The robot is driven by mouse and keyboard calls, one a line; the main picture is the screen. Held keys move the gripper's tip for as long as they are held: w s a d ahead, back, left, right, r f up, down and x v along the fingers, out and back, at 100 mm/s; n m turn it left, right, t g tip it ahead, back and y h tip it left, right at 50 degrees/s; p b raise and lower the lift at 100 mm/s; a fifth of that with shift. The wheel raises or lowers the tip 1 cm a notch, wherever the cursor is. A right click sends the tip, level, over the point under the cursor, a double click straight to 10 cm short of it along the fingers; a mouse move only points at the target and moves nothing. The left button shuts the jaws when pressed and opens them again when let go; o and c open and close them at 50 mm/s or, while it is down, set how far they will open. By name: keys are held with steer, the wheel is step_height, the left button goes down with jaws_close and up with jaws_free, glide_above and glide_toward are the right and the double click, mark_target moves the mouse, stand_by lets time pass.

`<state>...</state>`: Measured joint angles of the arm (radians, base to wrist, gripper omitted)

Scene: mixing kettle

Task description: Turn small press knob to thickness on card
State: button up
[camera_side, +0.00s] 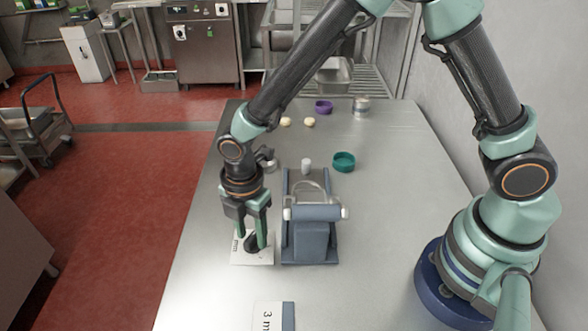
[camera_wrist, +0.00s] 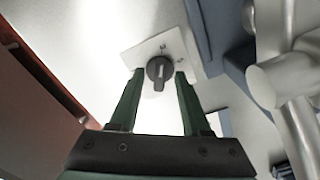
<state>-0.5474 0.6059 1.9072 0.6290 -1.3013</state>
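The small black knob (camera_side: 250,243) sits on a white dial plate (camera_side: 265,260) left of the blue-grey press (camera_side: 310,243). The wrist view shows the round knob (camera_wrist: 159,70) with its pale pointer line towards the bottom of that picture. Small marks on the plate (camera_wrist: 140,52) are too blurred to read. My gripper (camera_side: 256,246) points down over the plate. Its green fingers (camera_wrist: 158,76) stand apart, one on each side of the knob, with a visible gap on both sides. The card (camera_side: 267,316) at the front edge reads "3 m", its remainder cut off or hidden.
The press has a pale roller bar close on the right of my gripper. A white cylinder (camera_side: 306,165) and teal ring (camera_side: 344,161) stand behind it. Dough balls (camera_side: 309,121), a purple ring (camera_side: 323,107) and a metal tin (camera_side: 361,103) are farther back.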

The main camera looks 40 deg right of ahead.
mark_target(252, 236)
step_height(252, 236, up, 12)
stand_by(0.6)
steer(key=s+d+r+m+t, duration=0.2)
steer(key=d+r+m, duration=0.3)
steer(key=d+m, duration=0.5)
steer(key=s+d+r+m+t, duration=0.3)
steer(key=d+r+m, duration=0.3)
steer(key=d+m, duration=0.5)
steer(key=shift+s+t, duration=0.3)
steer(key=shift+s, duration=0.15)
